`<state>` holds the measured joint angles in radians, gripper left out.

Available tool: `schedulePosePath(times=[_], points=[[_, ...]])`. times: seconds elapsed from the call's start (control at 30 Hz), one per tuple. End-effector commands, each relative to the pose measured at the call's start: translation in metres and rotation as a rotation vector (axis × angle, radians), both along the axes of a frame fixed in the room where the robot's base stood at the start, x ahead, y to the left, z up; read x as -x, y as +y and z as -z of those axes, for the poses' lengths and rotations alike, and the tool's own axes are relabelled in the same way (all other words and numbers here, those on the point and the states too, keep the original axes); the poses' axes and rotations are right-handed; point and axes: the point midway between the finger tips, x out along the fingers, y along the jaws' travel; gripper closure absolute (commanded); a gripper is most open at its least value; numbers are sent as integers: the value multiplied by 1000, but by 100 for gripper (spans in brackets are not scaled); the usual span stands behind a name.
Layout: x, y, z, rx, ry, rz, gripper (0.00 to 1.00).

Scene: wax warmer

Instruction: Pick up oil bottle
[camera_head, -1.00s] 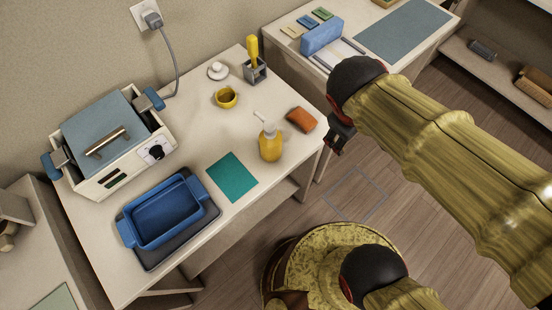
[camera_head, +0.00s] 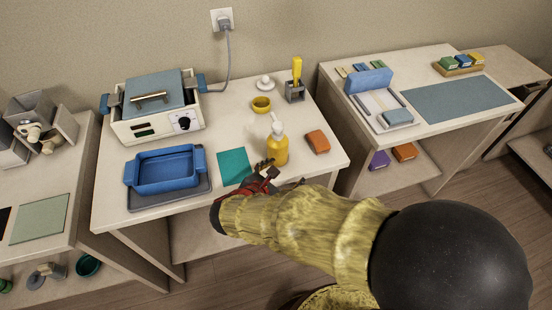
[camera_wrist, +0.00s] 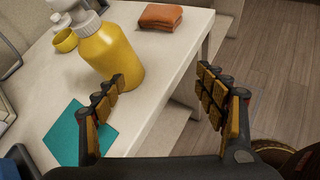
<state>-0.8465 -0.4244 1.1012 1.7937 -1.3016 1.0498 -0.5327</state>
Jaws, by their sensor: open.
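The oil bottle looks to be the yellow pump bottle (camera_head: 277,148) with a white pump top, upright near the front edge of the white table. In the wrist view the yellow bottle (camera_wrist: 108,53) stands ahead and left of centre, beyond my left finger. My gripper (camera_head: 264,172) is at the table's front edge, just in front of the bottle. In the wrist view my gripper (camera_wrist: 160,90) has its fingers spread wide with nothing between them. The bottle's pump top is partly cut off at the top of the wrist view.
A teal sheet (camera_head: 234,166) lies left of the bottle and a folded orange cloth (camera_head: 317,141) lies right. A yellow cup (camera_head: 261,104) stands behind. A blue tray (camera_head: 165,170) and a wax warmer (camera_head: 157,108) occupy the table's left. A gap separates this table from the right one.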

Motion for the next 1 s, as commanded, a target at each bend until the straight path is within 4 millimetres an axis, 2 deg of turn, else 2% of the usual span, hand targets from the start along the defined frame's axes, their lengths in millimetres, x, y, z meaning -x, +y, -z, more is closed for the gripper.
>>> schedulePosePath(times=[0.5, 0.83, 1.0], points=[[-38, 39, -15, 273, -41, -269, 29], [-64, 28, -2, 282, -42, -275, 29], [-81, 18, 12, 280, -43, -274, 29]])
